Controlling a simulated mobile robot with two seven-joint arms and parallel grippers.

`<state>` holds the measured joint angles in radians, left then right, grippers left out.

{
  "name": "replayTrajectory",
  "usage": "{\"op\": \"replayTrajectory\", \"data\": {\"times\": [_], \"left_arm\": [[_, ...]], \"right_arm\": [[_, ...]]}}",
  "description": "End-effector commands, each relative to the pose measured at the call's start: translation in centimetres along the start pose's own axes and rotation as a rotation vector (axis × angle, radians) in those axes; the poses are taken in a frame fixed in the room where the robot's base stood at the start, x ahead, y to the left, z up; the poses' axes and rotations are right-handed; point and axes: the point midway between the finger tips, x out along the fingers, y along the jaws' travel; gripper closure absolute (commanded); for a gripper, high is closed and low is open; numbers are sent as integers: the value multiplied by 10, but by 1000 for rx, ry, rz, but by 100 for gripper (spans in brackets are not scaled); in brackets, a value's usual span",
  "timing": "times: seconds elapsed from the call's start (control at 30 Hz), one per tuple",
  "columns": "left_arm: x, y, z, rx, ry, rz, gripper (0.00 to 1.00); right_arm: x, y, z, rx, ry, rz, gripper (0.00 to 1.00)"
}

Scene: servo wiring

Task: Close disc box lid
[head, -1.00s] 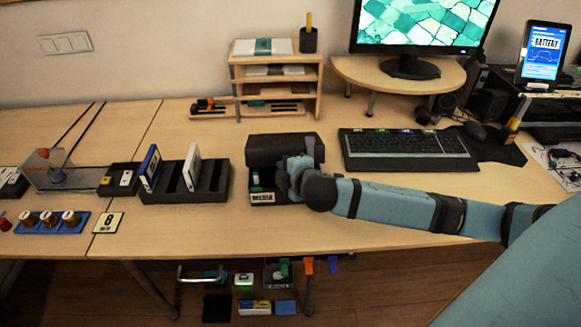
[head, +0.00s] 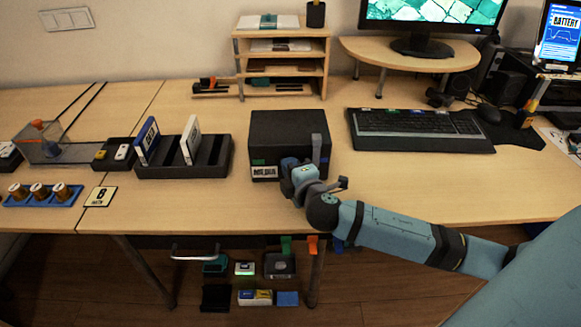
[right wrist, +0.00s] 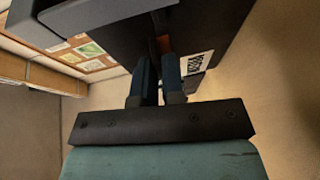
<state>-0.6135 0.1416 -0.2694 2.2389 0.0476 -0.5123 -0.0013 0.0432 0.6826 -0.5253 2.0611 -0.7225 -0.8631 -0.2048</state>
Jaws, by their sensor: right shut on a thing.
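The dark disc box (head: 265,172) with a white MEDIA label stands on the table in the middle of the head view. Its black lid (head: 285,130) lies over the top, looking flat and level; a small gap at the front edge cannot be ruled out. My right gripper (head: 290,168) is at the front of the box, by the lid's front edge. In the right wrist view its two fingers (right wrist: 158,78) are close together against the dark box, shut on what looks like the lid's front part. The exact contact is hidden. My left gripper is not in view.
A black rack (head: 185,170) with two upright cases stands left of the box. A keyboard (head: 420,130) lies to the right and a wooden shelf (head: 282,60) stands behind. The table in front of the box is mostly clear.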

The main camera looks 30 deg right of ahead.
Motion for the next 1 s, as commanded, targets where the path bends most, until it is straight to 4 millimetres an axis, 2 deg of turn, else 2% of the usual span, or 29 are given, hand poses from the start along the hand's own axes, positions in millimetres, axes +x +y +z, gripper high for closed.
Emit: {"op": "replayTrajectory", "data": {"times": [0.03,0.23,0.27,0.33,0.6,0.73,0.87,1.0], "left_arm": [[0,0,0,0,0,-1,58],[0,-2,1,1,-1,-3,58],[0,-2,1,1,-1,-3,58],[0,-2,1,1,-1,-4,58],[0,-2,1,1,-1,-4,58],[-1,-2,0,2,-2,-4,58],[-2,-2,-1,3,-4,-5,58],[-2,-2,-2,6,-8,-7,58]], "right_arm": [[0,-6,0,3,-2,-11,100],[-1,-7,0,3,-2,-14,100],[-1,-7,0,3,-2,-14,84],[0,-7,0,3,-2,-14,68],[-1,-4,0,2,-1,-9,67],[-8,-4,0,2,0,-9,67],[-28,-4,0,2,0,-11,67],[-60,-4,0,3,0,-13,67]]}}
